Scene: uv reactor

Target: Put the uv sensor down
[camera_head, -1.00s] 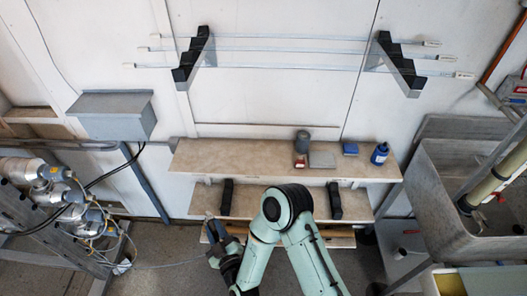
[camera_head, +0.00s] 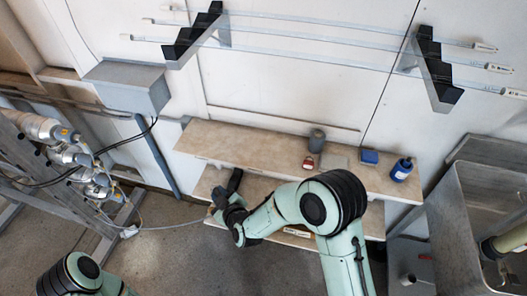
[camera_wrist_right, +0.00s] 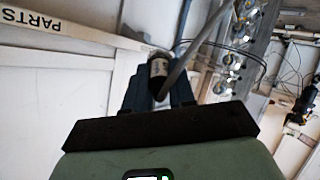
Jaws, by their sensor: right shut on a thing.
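The UV sensor (camera_wrist_right: 158,68) shows in the right wrist view as a small dark cylinder with a pale label, between my right gripper's fingers. My right gripper (camera_wrist_right: 160,88) is shut on it. A grey cable (camera_wrist_right: 187,58) passes close by the sensor. In the head view my right gripper (camera_head: 217,207) is by the left end of the lower shelf (camera_head: 262,188). The sensor is too small there to make out clearly. A thin cable (camera_head: 175,227) runs left from the gripper along the floor side. My left gripper is out of view; only part of that arm shows at bottom left.
The upper shelf (camera_head: 240,143) holds a grey jar (camera_head: 317,141), a red item (camera_head: 308,163), a blue box (camera_head: 369,157) and a blue bottle (camera_head: 402,170). Reactor pipework (camera_head: 85,165) stands left, a grey sink (camera_head: 455,235) right. Glass tubes (camera_head: 320,30) rest on wall racks.

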